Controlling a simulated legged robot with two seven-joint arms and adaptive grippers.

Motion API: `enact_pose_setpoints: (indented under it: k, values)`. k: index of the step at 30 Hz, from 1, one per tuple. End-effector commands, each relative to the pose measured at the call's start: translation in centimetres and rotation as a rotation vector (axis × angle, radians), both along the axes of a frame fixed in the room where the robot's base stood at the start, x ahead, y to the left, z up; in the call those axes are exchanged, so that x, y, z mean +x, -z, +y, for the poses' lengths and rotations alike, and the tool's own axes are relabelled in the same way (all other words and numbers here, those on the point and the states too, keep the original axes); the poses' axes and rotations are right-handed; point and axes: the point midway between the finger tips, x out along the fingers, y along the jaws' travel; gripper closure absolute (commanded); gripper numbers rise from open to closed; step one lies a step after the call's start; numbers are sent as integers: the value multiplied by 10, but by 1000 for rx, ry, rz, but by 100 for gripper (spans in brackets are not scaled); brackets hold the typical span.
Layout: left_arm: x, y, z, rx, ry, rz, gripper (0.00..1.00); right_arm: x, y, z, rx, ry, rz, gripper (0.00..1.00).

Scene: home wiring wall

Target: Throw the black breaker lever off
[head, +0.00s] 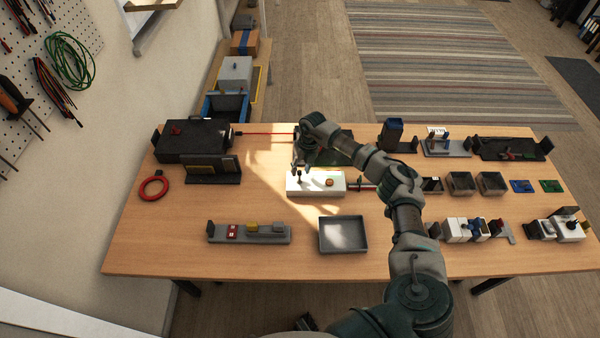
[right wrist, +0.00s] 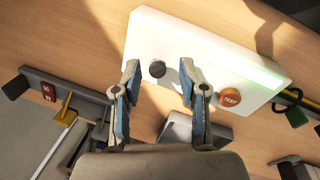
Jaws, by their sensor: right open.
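The white breaker box (head: 335,184) lies on the table under my right gripper, with a small black lever (head: 298,178) at its left and an orange button to its right. In the right wrist view the box (right wrist: 190,42) fills the upper middle. The black lever (right wrist: 157,69) shows end-on as a round knob, and the orange button (right wrist: 229,97) is marked TEST. My right gripper (right wrist: 159,76) is open, one fingertip on each side of the lever, with gaps visible; contact is not seen. It also shows in the head view (head: 301,169). My left gripper is not in view.
A grey strip (head: 270,238) with red and yellow parts and a grey tray (head: 343,236) lie in front. A black case (head: 190,138) and a red ring (head: 153,187) are at the left. Several small bins and parts crowd the right. The table's front-left area is clear.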

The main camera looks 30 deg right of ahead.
Motion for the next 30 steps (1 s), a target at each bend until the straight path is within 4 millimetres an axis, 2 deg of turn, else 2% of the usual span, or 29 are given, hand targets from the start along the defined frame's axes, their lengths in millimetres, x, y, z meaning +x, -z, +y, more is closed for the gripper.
enact_pose_setpoints:
  k: [3,6,15,16,21,30]
  values:
    - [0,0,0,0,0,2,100,1,16,3,0,1,2,58]
    - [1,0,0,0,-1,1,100,2,23,4,1,-1,2,58]
    - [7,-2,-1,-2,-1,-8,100,1,26,3,2,-1,-1,58]
    - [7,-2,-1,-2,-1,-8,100,1,26,3,2,-1,-1,60]
    - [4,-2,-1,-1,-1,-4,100,2,26,3,2,-1,0,100]
    - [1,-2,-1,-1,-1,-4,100,1,25,2,-4,-1,-7,100]
